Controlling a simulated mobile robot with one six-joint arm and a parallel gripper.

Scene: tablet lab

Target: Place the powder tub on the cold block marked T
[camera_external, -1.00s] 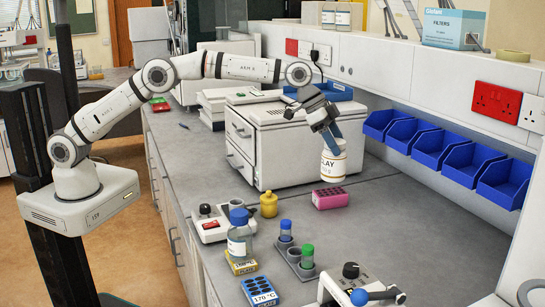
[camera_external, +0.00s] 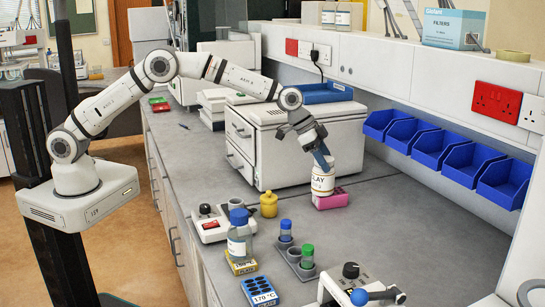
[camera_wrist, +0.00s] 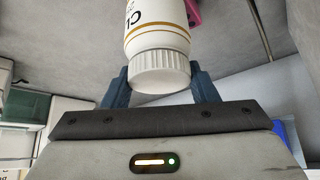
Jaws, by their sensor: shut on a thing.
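In the wrist view my gripper's two dark fingers flank the ribbed white lid of the tub (camera_wrist: 158,42). The tub's lower end overlaps the pink block (camera_external: 333,200) in the external view; I cannot tell whether it touches. A bit of the pink block shows past the tub in the wrist view (camera_wrist: 194,12). No letter T is legible on it.
A yellow jar (camera_external: 269,204), a blue-capped bottle (camera_external: 239,241) and a tube rack (camera_external: 297,258) stand nearer on the bench. A white drawer unit (camera_external: 285,148) stands behind the tub. Blue bins (camera_external: 435,147) hang at right. Bench right of the pink block is clear.

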